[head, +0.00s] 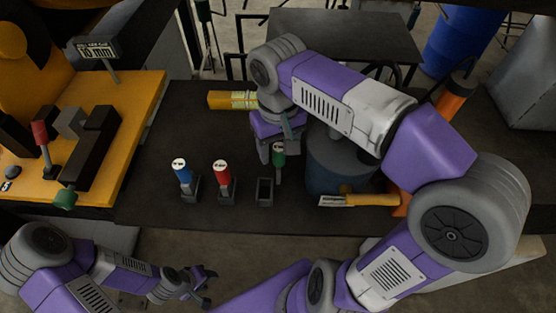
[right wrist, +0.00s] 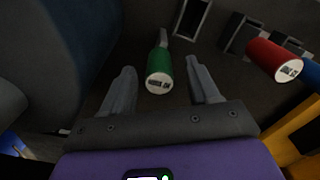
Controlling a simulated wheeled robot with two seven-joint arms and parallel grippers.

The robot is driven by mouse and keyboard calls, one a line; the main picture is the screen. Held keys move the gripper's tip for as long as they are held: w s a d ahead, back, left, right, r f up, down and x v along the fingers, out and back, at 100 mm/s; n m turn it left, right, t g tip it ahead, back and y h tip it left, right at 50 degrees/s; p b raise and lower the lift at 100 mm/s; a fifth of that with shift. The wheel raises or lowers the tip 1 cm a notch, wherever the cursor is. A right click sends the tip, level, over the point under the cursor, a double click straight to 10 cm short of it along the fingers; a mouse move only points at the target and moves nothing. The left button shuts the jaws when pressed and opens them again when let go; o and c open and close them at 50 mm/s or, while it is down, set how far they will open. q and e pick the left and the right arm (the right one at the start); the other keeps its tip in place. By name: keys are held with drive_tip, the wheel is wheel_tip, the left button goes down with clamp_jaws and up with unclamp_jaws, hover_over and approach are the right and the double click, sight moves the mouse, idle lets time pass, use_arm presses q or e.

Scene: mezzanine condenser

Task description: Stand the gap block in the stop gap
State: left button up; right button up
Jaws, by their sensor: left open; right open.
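A green-handled block (head: 279,152) is at my right gripper (head: 270,158); its label is too small to read. In the right wrist view the green handle (right wrist: 159,70) is between the two open fingers (right wrist: 158,90), touching neither. Its lower end is mostly hidden. A blue-handled block (head: 182,172) and a red-handled block (head: 221,172) stand upright in dark holders on the bench. A dark holder (head: 264,191) beside them is empty. The sign (head: 95,50) above the yellow machine appears to read 10 mm. My left gripper (head: 207,287) is open and empty, low in front of the bench.
The yellow machine table (head: 128,100) at left carries dark bars (head: 92,143), a red-handled part (head: 41,133) and a green knob (head: 65,198). Bench between blocks and machine is clear.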

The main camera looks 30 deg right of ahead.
drive_tip(key=shift+s+f, duration=0.2)
drive_tip(key=shift+f, duration=0.85)
drive_tip(key=shift+w, duration=0.1)
clamp_jaws()
